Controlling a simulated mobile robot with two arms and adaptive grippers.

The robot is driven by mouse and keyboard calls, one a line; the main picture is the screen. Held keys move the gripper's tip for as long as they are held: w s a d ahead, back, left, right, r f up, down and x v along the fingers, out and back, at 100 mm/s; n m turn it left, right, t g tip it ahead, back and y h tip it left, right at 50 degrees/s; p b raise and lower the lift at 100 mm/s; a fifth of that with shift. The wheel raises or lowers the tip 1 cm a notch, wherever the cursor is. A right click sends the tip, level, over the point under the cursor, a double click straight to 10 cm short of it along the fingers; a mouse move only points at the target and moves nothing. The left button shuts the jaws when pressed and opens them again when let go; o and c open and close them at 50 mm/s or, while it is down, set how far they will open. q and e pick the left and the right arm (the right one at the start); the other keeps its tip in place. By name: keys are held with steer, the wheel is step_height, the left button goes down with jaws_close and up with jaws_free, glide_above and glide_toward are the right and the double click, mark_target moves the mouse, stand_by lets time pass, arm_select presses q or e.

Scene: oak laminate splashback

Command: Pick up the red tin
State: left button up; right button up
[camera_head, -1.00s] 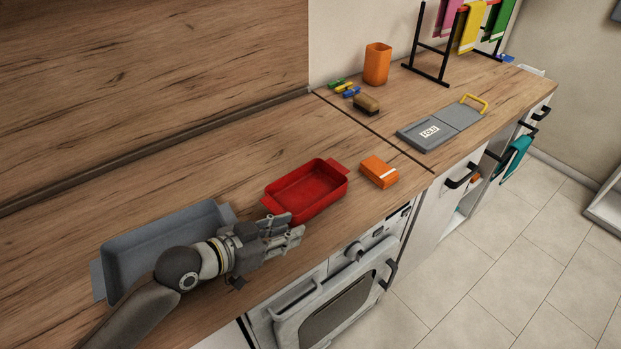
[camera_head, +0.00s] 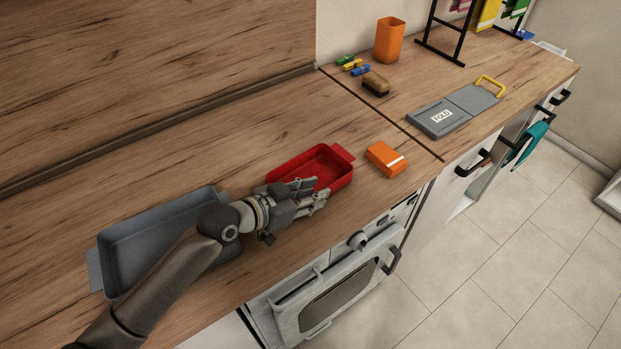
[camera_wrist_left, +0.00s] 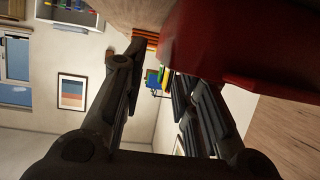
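The red tin (camera_head: 337,168) is a rectangular open dish with end handles, sitting on the wooden worktop above the oven. In the head view my left gripper (camera_head: 318,194) is at the tin's near side and hides part of its near wall. In the left wrist view the red tin (camera_wrist_left: 235,38) fills the upper right, close to the fingers. The fingers of the left gripper (camera_wrist_left: 157,95) stand apart there with nothing visible between them. I cannot tell whether a finger touches the tin. My right gripper is not in view.
A grey tin (camera_head: 160,235) lies left of the red one, partly behind my left arm. An orange packet (camera_head: 386,159) sits to the right. Farther right are a brush (camera_head: 376,84), an orange cup (camera_head: 389,40) and a grey folding board (camera_head: 440,117). The worktop behind the tins is clear.

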arm_select(q)
steer(key=shift+w+d, duration=0.1)
steer(key=shift+d, duration=0.05)
steer(key=shift+w+d+p, duration=0.2)
steer(key=shift+d+p, duration=0.05)
steer(key=shift+p, duration=0.05)
steer(key=p+x, duration=0.1)
steer(key=x, duration=0.2)
steer(key=shift+w+d+f, duration=0.3)
steer(key=shift+w+d, duration=0.05)
steer(key=shift+d, duration=0.05)
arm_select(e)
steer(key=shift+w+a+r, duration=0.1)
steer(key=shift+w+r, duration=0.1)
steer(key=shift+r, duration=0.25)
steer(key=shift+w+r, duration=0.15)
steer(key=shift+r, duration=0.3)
arm_select(q)
steer(key=shift+c, duration=0.2)
jaws_close()
